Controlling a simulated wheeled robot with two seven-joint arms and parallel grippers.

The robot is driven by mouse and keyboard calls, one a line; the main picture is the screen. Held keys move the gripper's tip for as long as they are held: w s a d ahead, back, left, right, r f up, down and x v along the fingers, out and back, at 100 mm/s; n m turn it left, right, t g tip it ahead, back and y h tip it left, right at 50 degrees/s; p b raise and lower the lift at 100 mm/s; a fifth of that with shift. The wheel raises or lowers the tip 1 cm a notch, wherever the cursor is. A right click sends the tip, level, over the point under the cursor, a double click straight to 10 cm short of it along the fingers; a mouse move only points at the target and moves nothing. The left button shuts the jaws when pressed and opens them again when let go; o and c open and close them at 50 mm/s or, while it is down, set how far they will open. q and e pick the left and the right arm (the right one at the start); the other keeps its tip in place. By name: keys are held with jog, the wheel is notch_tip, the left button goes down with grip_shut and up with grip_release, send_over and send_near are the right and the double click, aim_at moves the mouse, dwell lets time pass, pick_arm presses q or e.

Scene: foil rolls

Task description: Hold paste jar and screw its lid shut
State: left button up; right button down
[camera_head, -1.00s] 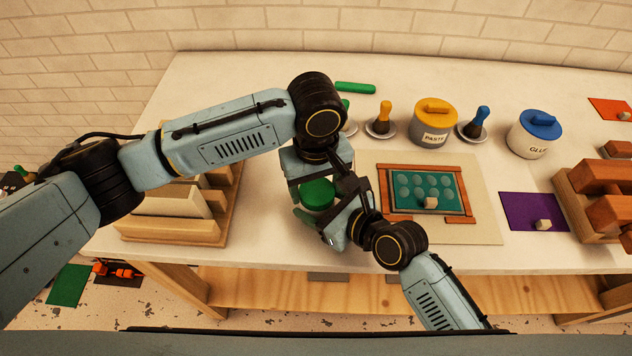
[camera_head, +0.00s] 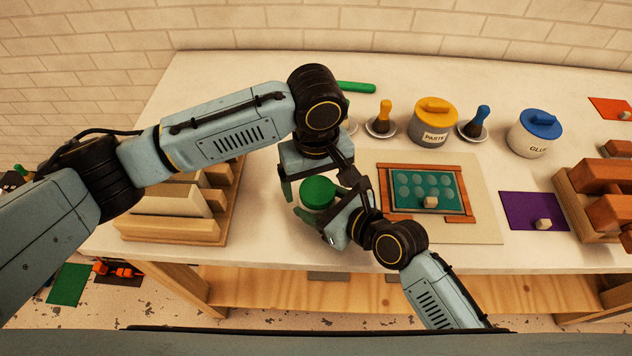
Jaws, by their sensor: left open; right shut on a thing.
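A jar with a round green lid (camera_head: 318,192) is near the front of the table, with a little of its pale body visible below the lid. My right gripper (camera_head: 328,220) reaches in from the right and is shut on this jar below its lid. My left gripper (camera_head: 322,190) is open above the lid, its fingers spread on either side. The lid sits on the jar; I cannot tell how tightly. The jar's label is hidden. Another jar marked PASTE (camera_head: 432,124), grey with a yellow lid, stands at the back.
A blue-lidded GLUE jar (camera_head: 534,134) and brushes on saucers (camera_head: 381,127) stand at the back. A wooden rack (camera_head: 178,228) is at left, a framed green board (camera_head: 427,188) and purple mat (camera_head: 533,212) at right. A green roll (camera_head: 356,87) lies behind my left arm.

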jog(key=shift+s, duration=0.1)
pick_arm(q)
notch_tip(320, 180, up, 11)
dwell(0.3)
pick_arm(e)
jog(key=shift+c, duration=1.3)
grip_release()
pick_arm(q)
jog(key=shift+r+p, duration=0.7)
pick_arm(e)
jog(key=v, duration=1.3)
jog(key=shift+d, duration=0.15)
